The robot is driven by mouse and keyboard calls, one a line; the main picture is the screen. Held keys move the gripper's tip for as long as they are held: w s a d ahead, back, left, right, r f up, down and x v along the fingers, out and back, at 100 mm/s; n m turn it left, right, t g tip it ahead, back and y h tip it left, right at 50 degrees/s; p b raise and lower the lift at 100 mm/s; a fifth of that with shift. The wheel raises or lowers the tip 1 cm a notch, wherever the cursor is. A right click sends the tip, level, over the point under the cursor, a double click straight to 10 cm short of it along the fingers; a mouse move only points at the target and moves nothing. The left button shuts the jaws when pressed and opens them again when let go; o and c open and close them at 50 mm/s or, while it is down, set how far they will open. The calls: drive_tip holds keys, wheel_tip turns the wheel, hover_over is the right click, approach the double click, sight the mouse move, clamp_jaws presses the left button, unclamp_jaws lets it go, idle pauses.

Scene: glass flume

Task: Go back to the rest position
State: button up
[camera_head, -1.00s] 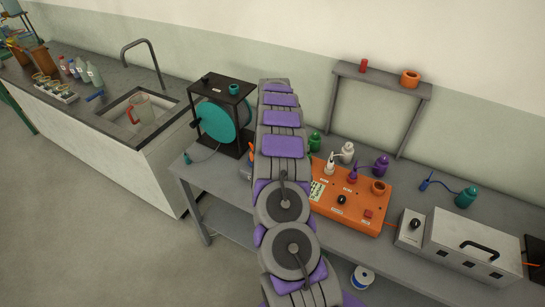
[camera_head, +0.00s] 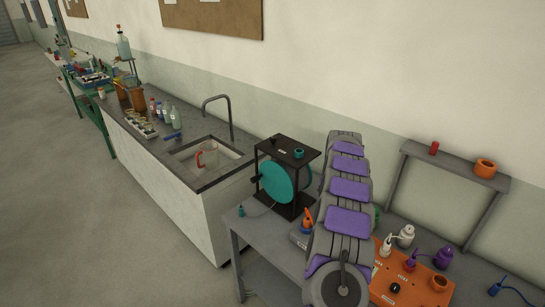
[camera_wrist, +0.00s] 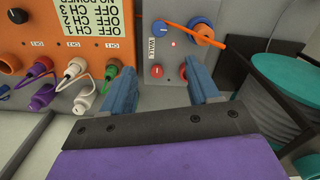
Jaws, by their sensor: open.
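My gripper (camera_wrist: 160,90) shows in the wrist view with its two blue fingers apart and nothing between them. It is in front of a grey box (camera_wrist: 160,25) with a red knob, a blue knob and a small red light. My arm with purple pads rises over the bench in the head view and hides part of what is behind it. The gripper itself is hidden in the head view.
The orange panel (camera_head: 415,285) with plugged leads is right of my arm. A teal reel in a black frame (camera_head: 285,147) stands left of it. A sink counter (camera_head: 180,165) is further left, a grey shelf (camera_head: 455,168) at the right. Floor (camera_head: 80,220) at left is clear.

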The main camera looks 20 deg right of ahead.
drive_tip(key=s+a+r+n+b, duration=0.15)
drive_tip(key=s+a+r, duration=0.25)
drive_tip(key=a, duration=0.5)
drive_tip(key=s+a+r+n+y, duration=0.1)
drive_tip(key=s+a+r+n, duration=0.3)
drive_tip(key=a, duration=0.5)
drive_tip(key=s+a+r+n+b, duration=0.1)
drive_tip(key=s+a+r, duration=0.35)
drive_tip(key=a, duration=0.45)
drive_tip(key=s+a+n, duration=0.1)
drive_tip(key=s+a, duration=0.2)
drive_tip(key=s, duration=0.7)
drive_tip(key=s+a+f+n+g+b, duration=0.1)
drive_tip(key=s+a, duration=0.2)
drive_tip(key=s, duration=0.7)
drive_tip(key=s+a+f+n+h+b, duration=0.1)
drive_tip(key=s+a, duration=0.3)
drive_tip(key=s, duration=0.6)
drive_tip(key=shift+s+f+n+g, duration=0.25)
drive_tip(key=shift+n+g, duration=0.15)
drive_tip(key=shift+n, duration=0.15)
drive_tip(key=shift+w, duration=0.1)
